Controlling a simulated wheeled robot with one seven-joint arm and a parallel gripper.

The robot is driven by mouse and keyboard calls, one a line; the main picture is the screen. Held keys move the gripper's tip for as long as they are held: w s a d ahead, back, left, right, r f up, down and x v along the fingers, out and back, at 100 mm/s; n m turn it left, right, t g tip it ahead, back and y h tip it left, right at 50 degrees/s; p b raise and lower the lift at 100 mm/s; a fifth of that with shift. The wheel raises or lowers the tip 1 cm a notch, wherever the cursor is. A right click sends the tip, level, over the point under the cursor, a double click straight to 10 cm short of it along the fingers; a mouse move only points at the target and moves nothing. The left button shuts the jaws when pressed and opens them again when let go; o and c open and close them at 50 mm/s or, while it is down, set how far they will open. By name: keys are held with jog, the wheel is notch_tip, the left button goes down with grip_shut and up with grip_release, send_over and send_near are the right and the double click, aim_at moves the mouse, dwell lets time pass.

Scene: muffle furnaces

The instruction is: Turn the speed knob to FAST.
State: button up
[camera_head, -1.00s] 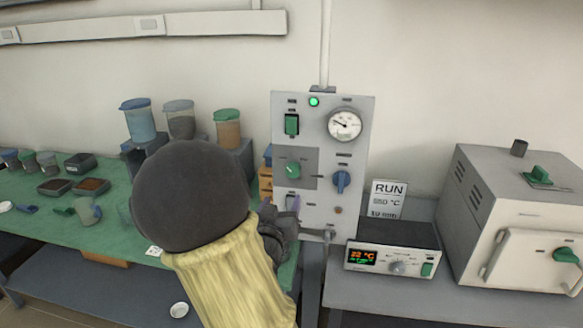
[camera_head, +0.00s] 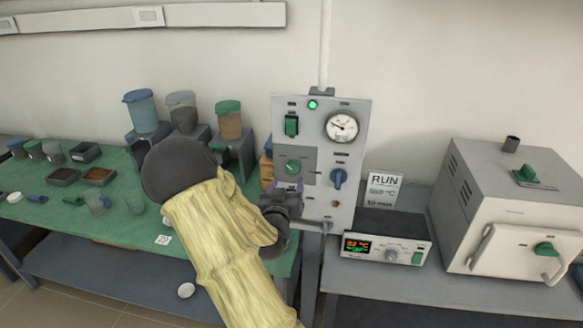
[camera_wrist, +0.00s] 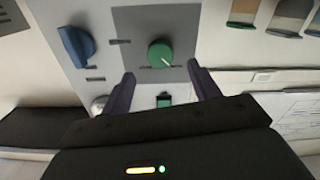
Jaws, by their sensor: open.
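The grey control panel (camera_head: 312,215) stands at the right end of the green bench. A green round knob (camera_head: 293,167) with a white pointer line sits on its darker grey patch, and a blue knob (camera_head: 338,179) sits to the right. The labels are too small to read, so I cannot tell which is marked speed. My gripper (camera_head: 287,186) is open just below the green knob. In the wrist view, the green knob (camera_wrist: 160,54) lies just beyond and between the fingertips (camera_wrist: 163,80), with a visible gap. The blue knob (camera_wrist: 76,46) is at the left there.
A green switch (camera_head: 291,126), a lit green lamp (camera_head: 313,105) and a round gauge (camera_head: 342,126) are on the panel. A controller box (camera_head: 385,250), a RUN sign (camera_head: 383,188) and a furnace (camera_head: 515,215) stand to the right. Lidded jars (camera_head: 229,120) stand to the left.

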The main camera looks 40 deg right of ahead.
aim_at(292, 170)
jog(key=p+x, duration=0.1)
jog(key=x, duration=0.6)
jog(key=shift+w+p, duration=0.1)
jog(key=shift+p, duration=0.3)
jog(key=c, duration=1)
